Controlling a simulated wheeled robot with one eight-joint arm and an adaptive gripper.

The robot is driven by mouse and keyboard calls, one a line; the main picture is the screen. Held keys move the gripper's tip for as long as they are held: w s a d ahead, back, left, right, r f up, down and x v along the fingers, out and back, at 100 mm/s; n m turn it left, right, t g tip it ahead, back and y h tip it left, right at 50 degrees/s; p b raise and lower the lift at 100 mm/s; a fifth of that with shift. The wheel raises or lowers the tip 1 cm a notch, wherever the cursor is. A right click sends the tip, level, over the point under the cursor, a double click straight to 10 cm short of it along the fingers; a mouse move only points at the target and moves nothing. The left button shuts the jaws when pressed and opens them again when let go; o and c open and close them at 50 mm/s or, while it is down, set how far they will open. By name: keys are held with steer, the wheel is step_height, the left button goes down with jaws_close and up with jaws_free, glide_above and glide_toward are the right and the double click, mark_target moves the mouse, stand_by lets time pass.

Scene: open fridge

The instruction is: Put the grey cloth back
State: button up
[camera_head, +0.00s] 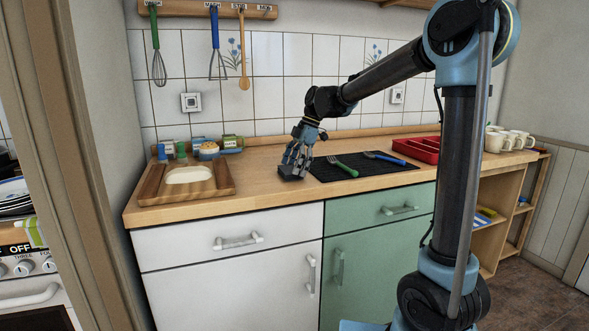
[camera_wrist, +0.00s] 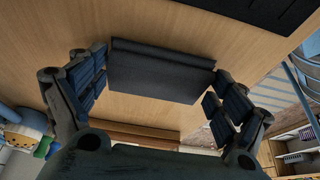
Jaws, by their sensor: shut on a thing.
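The grey cloth is a dark, folded rectangle. In the wrist view the cloth (camera_wrist: 160,75) lies between my two fingers, its ends close to the finger pads. In the head view the cloth (camera_head: 289,175) shows as a small dark piece under my fingertips, at the left edge of the black mat. My gripper (camera_head: 294,162) reaches down over the wooden counter (camera_head: 262,192) and is shut on the cloth. It also shows in the wrist view (camera_wrist: 158,88). Whether the cloth touches the counter is hard to tell.
A red tray (camera_head: 417,149) and white mugs (camera_head: 510,139) stand further right. A wooden board (camera_head: 188,181) and jars (camera_head: 208,150) are at left. Counter between board and mat is clear.

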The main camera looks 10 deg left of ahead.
steer(key=o, duration=1.1)
steer(key=v, duration=1.2)
steer(key=s+d+f+m+t, duration=0.1)
steer(key=s+d+f+m, duration=0.15)
steer(key=d, duration=0.35)
steer(key=s+d+f+m, duration=0.1)
steer(key=s+d+m, duration=0.15)
steer(key=d, duration=0.25)
steer(key=s+d+f+m+t+h, duration=0.1)
steer(key=s+d+f+m, duration=0.5)
steer(key=s+d+f, duration=0.1)
steer(key=s+d+f+m+t+h, duration=0.1)
steer(key=s+d+f+m, duration=0.5)
steer(key=d+f, duration=0.3)
steer(key=s+d+f+m+t+h, duration=0.1)
steer(key=s+d+f+m, duration=0.6)
steer(key=s+d+f, duration=0.1)
steer(key=shift+s+d+f+t+h, duration=0.3)
steer(key=shift+d+f, duration=0.15)
steer(key=shift+d, duration=0.1)
